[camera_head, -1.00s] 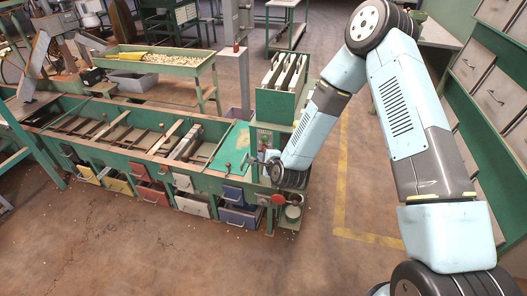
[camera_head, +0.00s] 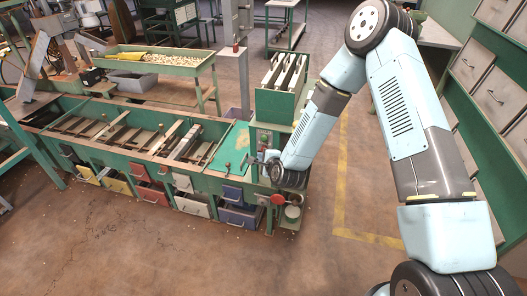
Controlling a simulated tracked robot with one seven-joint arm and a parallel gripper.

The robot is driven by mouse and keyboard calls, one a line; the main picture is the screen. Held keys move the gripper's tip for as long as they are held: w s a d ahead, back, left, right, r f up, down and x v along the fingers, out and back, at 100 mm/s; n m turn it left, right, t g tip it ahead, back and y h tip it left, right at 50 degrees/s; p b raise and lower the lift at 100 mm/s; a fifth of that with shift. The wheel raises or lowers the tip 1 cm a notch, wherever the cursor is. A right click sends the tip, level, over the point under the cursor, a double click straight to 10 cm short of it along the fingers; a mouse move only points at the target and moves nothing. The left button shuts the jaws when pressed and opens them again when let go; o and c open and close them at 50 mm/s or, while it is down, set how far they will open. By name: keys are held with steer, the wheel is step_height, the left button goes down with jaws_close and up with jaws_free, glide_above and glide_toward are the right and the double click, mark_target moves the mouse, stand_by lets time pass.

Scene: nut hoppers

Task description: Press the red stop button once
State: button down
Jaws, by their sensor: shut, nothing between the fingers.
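My gripper (camera_head: 254,161) is at the near right end of the green machine, at the end of my arm, close in front of the small control panel (camera_head: 264,139). It is shut and empty, with its fingers pointing left. The panel sits below a green box and has small controls too tiny to make out. I cannot tell whether the gripper touches it. A round red knob (camera_head: 278,199) shows lower on the machine's end, below my wrist and apart from the fingers. I cannot tell whether this knob or a control on the panel is the stop button.
The long green machine (camera_head: 222,176) has coloured drawers along its front. The green box (camera_head: 276,104) with upright plates stands behind my gripper. A tray of nuts (camera_head: 160,60) is behind. Grey bins (camera_head: 497,95) line the right. The floor (camera_head: 340,260) in front is clear.

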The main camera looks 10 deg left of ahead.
steer(key=shift+w, duration=0.2)
stand_by(0.5)
steer(key=shift+w, duration=0.2)
steer(key=shift+w, duration=0.5)
stand_by(0.9)
steer(key=shift+s, duration=0.9)
steer(key=shift+s, duration=0.1)
steer(key=s, duration=0.4)
steer(key=shift+s+a, duration=0.2)
steer(key=shift+s, duration=0.2)
stand_by(0.8)
